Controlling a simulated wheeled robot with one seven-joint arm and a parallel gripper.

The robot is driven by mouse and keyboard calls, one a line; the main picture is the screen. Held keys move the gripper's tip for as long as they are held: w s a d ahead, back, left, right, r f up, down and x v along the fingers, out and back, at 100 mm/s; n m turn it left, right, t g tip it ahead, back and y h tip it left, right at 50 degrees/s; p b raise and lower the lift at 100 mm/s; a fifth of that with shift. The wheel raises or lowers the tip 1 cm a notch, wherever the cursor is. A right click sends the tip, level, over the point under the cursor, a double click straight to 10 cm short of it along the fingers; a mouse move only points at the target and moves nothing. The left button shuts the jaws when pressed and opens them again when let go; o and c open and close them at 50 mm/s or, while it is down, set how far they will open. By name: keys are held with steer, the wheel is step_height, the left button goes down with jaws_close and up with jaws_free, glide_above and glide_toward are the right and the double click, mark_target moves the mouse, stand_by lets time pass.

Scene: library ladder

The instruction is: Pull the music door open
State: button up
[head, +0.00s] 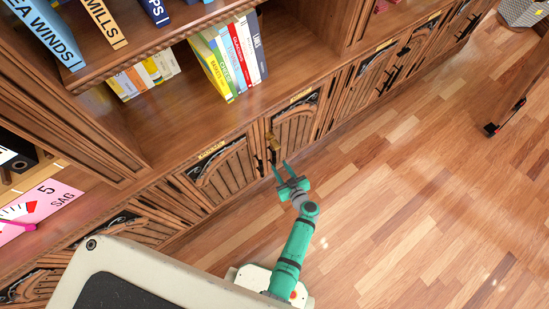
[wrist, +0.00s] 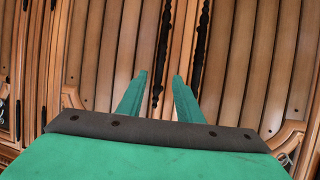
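Two carved wooden cabinet doors stand in front of my gripper, a left one (head: 228,172) and a right one (head: 296,128), each with a small brass label plate. The lettering is too small to read, so I cannot tell which is the music door. My green gripper (head: 280,170) is open and empty, just in front of that meeting line. In the wrist view, the two fingers (wrist: 158,78) are spread apart, pointing at slatted wood with dark upright ironwork (wrist: 201,50). Contact cannot be told.
Bookshelves rise above the doors, with upright books (head: 232,55) on a ledge. More cabinet doors (head: 376,78) with black handles run to the right. A pink dial sign (head: 38,210) is at the left. The wooden floor (head: 420,190) is clear to the right of my arm.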

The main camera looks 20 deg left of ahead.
mark_target(275, 159)
steer(key=x, duration=0.8)
steer(key=shift+d, duration=0.1)
steer(key=shift+d, duration=0.1)
jaws_close()
